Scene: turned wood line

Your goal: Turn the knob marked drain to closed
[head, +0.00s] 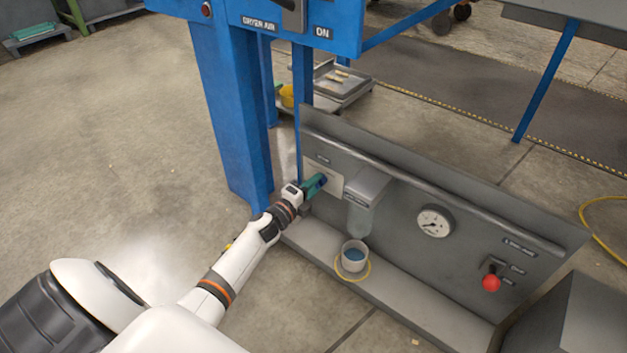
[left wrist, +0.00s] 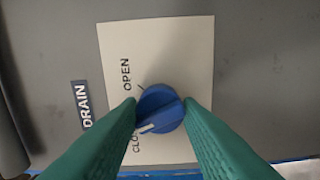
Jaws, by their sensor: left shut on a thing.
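The blue drain knob (left wrist: 160,108) sits on a pale plate (left wrist: 185,45) on a grey panel. The dark label DRAIN (left wrist: 82,105) is to its left in the left wrist view. The plate reads OPEN above and a partly hidden word starting CLO below. The knob's white pointer line points down-left, toward the CLO word. My left gripper (left wrist: 163,118) has its green fingers shut on the knob, one on each side. In the head view my left gripper (head: 314,184) reaches the panel's left end and largely hides the knob. My right gripper is not in view.
Right of the plate are a grey housing (head: 367,187), a cup (head: 353,257) of blue liquid on the ledge, a gauge (head: 434,221) and a red-knobbed lever (head: 491,283). A blue post (head: 228,110) stands close left of the panel. Open floor lies left.

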